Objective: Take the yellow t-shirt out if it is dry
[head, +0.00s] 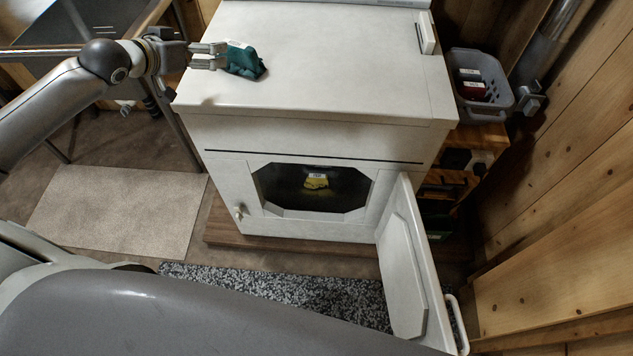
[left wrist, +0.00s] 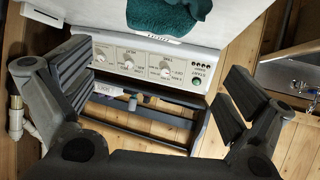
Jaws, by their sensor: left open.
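The yellow t-shirt (head: 316,184) lies inside the white dryer (head: 330,100), seen through its front opening, with a small white label on it. I cannot read the label. The dryer door (head: 408,265) stands open, swung out to the right. My left gripper (head: 222,56) is open above the left part of the dryer top, beside a dark green cloth (head: 246,62). The cloth also shows at the top of the left wrist view (left wrist: 165,12), beyond the spread fingers (left wrist: 160,85), with nothing between them. My right gripper is not in view.
A grey basket (head: 483,92) with labelled dark and red cloths stands on a wooden shelf at the right, near the plank wall. A speckled mat (head: 285,290) lies before the dryer. A beige rug (head: 115,210) lies at left. The dryer top is otherwise largely clear.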

